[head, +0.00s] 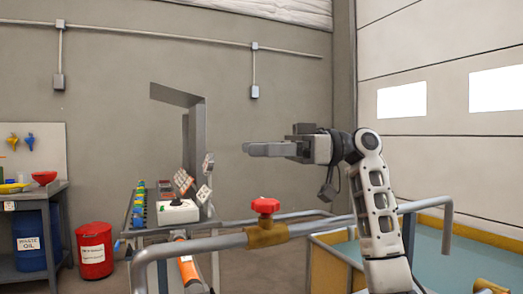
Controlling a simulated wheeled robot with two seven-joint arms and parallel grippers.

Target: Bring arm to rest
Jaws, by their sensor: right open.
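My right arm (374,195) rises from the lower right, and its forearm points left above the grey pipe rail. My right gripper (252,149) is level in mid-air with its fingers pointing left. It is seen from the side, is open and holds nothing. It is apart from the red valve knob (265,205) below it. My left gripper is out of view.
The grey pipe rail (335,223) crosses the front. A workstation (168,228) with a white box (178,211) stands behind it. A bench (56,189), a blue drum (30,251) and a red drum (94,251) are at left. A yellow-edged blue surface (465,262) is at right.

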